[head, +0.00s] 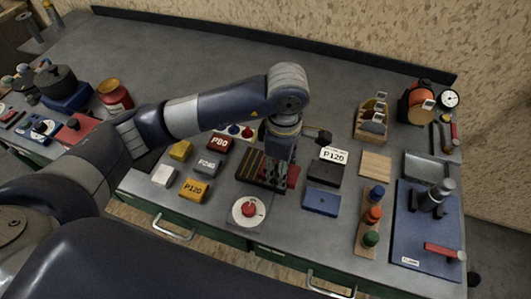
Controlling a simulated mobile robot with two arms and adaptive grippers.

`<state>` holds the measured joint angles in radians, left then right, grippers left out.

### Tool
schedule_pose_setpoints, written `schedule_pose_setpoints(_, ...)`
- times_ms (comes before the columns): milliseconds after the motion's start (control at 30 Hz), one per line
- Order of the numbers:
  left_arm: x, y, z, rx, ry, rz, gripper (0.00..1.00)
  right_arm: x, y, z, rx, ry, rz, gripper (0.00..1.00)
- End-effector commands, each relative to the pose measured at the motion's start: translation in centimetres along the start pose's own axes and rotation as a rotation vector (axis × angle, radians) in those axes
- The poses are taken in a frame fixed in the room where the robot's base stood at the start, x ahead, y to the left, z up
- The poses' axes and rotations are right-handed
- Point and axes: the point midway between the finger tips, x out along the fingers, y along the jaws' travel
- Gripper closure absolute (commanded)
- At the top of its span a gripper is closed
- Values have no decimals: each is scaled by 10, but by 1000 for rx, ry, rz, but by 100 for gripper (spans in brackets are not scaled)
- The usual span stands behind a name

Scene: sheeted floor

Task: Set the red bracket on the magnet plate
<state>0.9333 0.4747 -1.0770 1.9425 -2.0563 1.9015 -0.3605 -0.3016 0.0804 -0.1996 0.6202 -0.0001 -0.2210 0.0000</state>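My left gripper (277,178) points down over the right part of a dark plate with brown stripes (252,163), which looks like the magnet plate. A red piece (293,175), likely the red bracket, shows just right of the fingers at the plate's right edge. The gripper hides part of it. I cannot tell whether the fingers are closed on it, or whether it rests on the plate. My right gripper is not in view.
Sanding blocks (194,189) lie left of the plate. A dial with a red knob (248,210) is in front. Black and blue blocks (322,201) and a rack of colored knobs (373,214) stand right. A blue mat (415,225) lies far right. The bench's back is clear.

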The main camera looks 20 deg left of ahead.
Motion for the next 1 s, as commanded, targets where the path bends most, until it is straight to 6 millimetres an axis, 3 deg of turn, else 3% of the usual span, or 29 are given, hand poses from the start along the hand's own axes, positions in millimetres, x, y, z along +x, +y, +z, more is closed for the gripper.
schedule_pose_setpoints(100,-1,17,-26,-5,2,-1,85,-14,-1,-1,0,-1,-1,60)
schedule_pose_setpoints(300,3,33,-46,1,0,1,85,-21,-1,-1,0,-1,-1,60)
schedule_pose_setpoints(700,39,34,-48,2,0,1,85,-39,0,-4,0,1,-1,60)
schedule_pose_setpoints(1000,43,34,-48,2,0,2,85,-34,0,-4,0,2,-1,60)
